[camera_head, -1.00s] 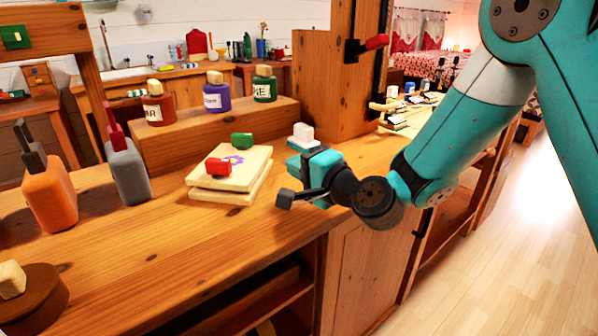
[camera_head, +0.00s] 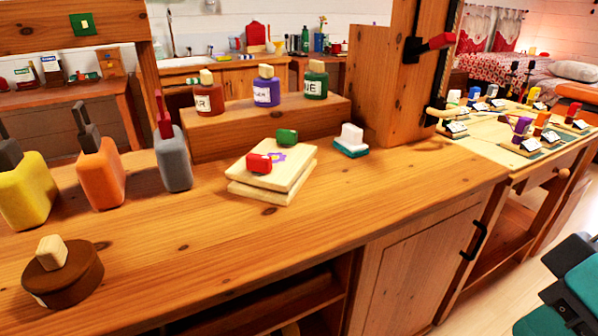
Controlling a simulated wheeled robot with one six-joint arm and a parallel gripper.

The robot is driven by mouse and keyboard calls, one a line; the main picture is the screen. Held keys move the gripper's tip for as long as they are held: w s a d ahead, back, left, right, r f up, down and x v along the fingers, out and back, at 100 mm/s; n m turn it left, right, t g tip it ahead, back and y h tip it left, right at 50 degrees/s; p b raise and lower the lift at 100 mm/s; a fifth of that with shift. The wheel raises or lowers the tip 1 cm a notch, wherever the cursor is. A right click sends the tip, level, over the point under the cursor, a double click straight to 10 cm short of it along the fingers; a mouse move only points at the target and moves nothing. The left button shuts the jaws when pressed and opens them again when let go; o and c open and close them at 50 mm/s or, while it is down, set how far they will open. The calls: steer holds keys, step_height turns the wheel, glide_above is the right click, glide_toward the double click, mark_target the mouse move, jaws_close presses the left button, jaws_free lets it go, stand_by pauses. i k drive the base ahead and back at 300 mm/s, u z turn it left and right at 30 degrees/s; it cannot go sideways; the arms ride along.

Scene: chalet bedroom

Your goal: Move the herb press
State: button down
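The herb press (camera_head: 290,182) appears to be the pair of pale wooden boards stacked on the wooden counter (camera_head: 330,212). A purple flower mark shows on its top board. A red knob (camera_head: 259,163) and a green knob (camera_head: 287,137) stand on it. It rests flat and is apart from my arm. Only teal and dark parts of my arm show at the lower right edge. My gripper's fingers are not seen, so its state is hidden.
A white block on a teal base (camera_head: 351,140) sits right of the press. Labelled jars (camera_head: 266,92) stand on a wooden step behind. Grey (camera_head: 173,165), orange (camera_head: 101,180) and yellow (camera_head: 27,190) bottles and a round brown block (camera_head: 63,278) are left. The counter front is clear.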

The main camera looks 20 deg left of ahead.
mark_target(292, 166)
steer(key=z, duration=1.55)
steer(key=k, duration=0.6)
steer(key=u, duration=1.85)
steer(key=i, duration=0.5)
